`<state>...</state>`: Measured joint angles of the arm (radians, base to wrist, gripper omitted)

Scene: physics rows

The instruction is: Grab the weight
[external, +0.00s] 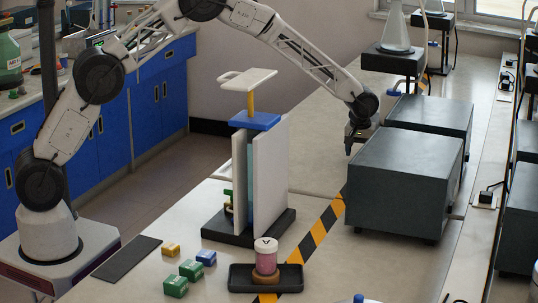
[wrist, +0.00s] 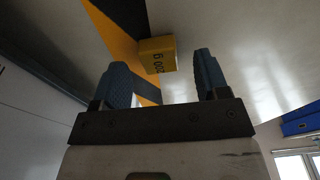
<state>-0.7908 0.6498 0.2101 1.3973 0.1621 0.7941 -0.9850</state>
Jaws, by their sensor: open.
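A yellow weight (wrist: 157,55) marked "200 g" shows in the wrist view, close to the black and yellow tape. It appears just beyond and between the fingertips of my gripper (wrist: 162,72), nearer the middle than either finger. The fingers are apart, with a visible gap on both sides of the weight. In the external view my gripper (external: 352,137) points down beside the left end of a dark grey box. I cannot make out the weight near it there. A separate yellow block (external: 171,249) lies on the front bench.
The dark grey box (external: 405,185) stands close to the right of my gripper, with another box (external: 430,118) behind. A white-panelled apparatus (external: 265,175) stands to the left. Green (external: 176,286) and blue (external: 206,258) blocks and a black tray (external: 240,279) with a jar (external: 266,258) are in front.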

